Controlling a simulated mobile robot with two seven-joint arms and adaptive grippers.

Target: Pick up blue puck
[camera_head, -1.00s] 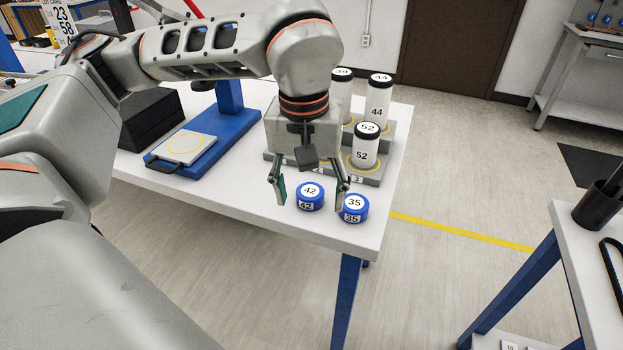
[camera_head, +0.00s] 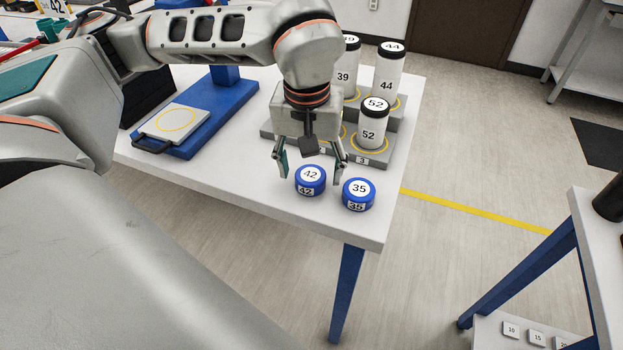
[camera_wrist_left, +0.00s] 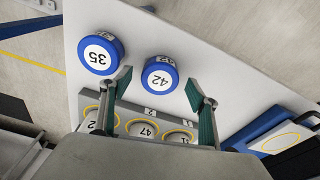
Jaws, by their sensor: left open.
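Two blue pucks with white labels sit on the white table's front right part. The puck marked 42 (camera_head: 310,181) is on the left, and the puck marked 35 (camera_head: 358,194) is to its right, a small gap apart. My left gripper (camera_head: 310,172) is open and empty, its fingers pointing down just behind the pucks. In the left wrist view, puck 42 (camera_wrist_left: 160,75) shows between and beyond the two open fingers (camera_wrist_left: 160,88). Puck 35 (camera_wrist_left: 100,54) lies outside the finger on the left. My right gripper is not in view.
A grey stepped stand (camera_head: 376,158) holds white cylinders with black lids, such as 52 (camera_head: 373,125) and 44 (camera_head: 389,72), close behind the gripper. A blue stand with a grey plate (camera_head: 176,122) is at left. The white table (camera_head: 240,190) is clear at front left.

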